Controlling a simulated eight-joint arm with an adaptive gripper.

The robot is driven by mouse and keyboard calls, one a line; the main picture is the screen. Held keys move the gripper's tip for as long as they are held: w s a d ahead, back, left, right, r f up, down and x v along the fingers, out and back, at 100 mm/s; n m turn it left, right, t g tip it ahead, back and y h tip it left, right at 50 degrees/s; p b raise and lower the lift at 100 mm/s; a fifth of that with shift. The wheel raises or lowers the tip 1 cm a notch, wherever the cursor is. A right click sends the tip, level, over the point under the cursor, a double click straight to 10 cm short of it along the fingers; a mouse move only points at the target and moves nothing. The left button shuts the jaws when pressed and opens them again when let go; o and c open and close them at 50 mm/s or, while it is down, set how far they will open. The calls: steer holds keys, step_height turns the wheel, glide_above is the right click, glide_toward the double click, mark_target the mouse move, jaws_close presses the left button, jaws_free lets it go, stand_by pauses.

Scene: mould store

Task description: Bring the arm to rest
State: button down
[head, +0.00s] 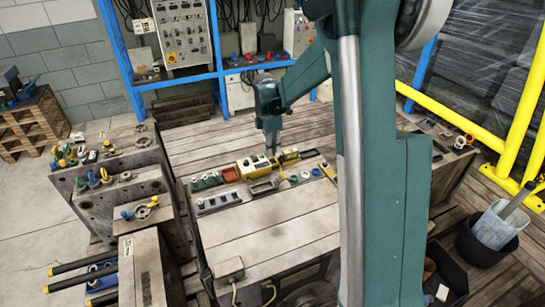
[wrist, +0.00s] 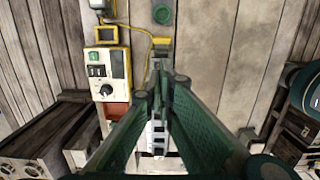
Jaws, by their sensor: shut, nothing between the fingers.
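My gripper (head: 272,151) hangs from my green arm over the wooden table (head: 285,232), pointing down. Its fingers are together with nothing between them. In the wrist view the green fingers of my gripper (wrist: 160,72) meet in a narrow tip. The tip is close to a cream box with a dark knob (wrist: 107,72) and a yellow piece (wrist: 160,40). Whether the tip touches anything cannot be told.
Small parts stand in a row on the table, including a cream box (head: 251,168) and a grey slotted rack (head: 219,202). Metal moulds (head: 125,200) flank it at left. A blue frame (head: 219,76) stands behind, yellow rails (head: 455,120) at right. The table's front is mostly clear.

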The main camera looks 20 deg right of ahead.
steer(key=shift+r, duration=0.35)
stand_by(0.4)
steer(key=s+a+r+m+t, duration=0.2)
steer(key=s+a+r+m, duration=0.2)
steer(key=s+r, duration=0.35)
steer(key=s+a+r+m+t, duration=0.1)
steer(key=s+a+r+m, duration=0.25)
steer(key=s+r, duration=0.4)
steer(key=s+a+m+t, duration=0.2)
steer(key=s+m, duration=0.3)
steer(key=s, duration=0.6)
steer(key=s+a+m+t+y, duration=0.1)
steer(key=s+a+m, duration=0.3)
steer(key=s, duration=0.7)
steer(key=shift+r+m+t, duration=0.3)
steer(key=shift+m+t, duration=0.3)
steer(key=shift+m, duration=0.15)
steer(key=shift+a+f, duration=0.1)
